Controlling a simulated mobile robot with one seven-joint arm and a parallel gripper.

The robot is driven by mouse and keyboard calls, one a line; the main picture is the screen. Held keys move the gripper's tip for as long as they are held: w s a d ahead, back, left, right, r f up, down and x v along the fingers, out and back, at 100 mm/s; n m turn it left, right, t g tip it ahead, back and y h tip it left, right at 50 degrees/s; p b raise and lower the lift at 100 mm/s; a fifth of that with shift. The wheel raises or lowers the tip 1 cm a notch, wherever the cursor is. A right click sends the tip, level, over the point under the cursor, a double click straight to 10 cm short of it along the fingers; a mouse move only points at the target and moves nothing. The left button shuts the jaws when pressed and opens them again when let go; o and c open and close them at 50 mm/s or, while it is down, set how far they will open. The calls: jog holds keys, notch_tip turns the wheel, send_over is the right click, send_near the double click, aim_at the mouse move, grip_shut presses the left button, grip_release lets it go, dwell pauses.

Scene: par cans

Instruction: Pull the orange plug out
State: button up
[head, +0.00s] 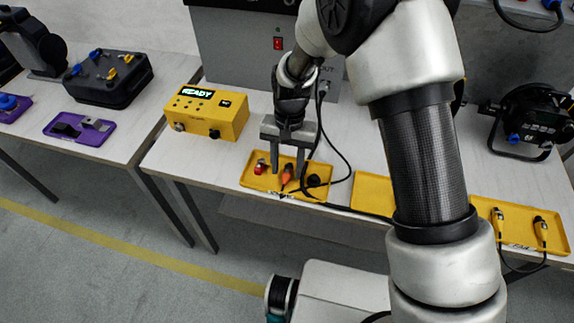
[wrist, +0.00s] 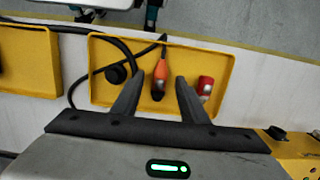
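The orange plug (head: 287,173) lies in a yellow tray (head: 245,180) on the workbench, with a dark piece at one end. In the wrist view the orange plug (wrist: 161,71) shows between my fingertips, its dark end toward my gripper. My gripper (head: 288,173) is over the tray, pointing down. In the wrist view my gripper (wrist: 158,78) is open, with one finger on each side of the plug and gaps visible. I cannot tell how far above the plug the fingertips are.
A red connector (wrist: 205,86) lies right of the plug and a round black connector (wrist: 116,73) left of it, with black cables across the tray. A yellow box reading READY (head: 211,112) stands behind left. More yellow trays (head: 373,192) are to the right.

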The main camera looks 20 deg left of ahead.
aim_at(290, 165)
notch_tip(290, 165, up, 17)
jog(key=w+p, duration=0.2)
jog(key=s+d+r+t+p, duration=0.3)
jog(key=d+r, duration=1)
jog(key=r, duration=0.2)
jog(key=s+d+r+t+p, duration=0.2)
jog(key=s+d+r, duration=0.2)
jog(key=s+d, duration=0.2)
jog(key=s+d+r+t+p, duration=0.2)
jog(key=s+d+r, duration=0.2)
jog(key=s+d, duration=0.3)
jog(key=shift+d, duration=0.7)
jog(key=shift+s, duration=0.15)
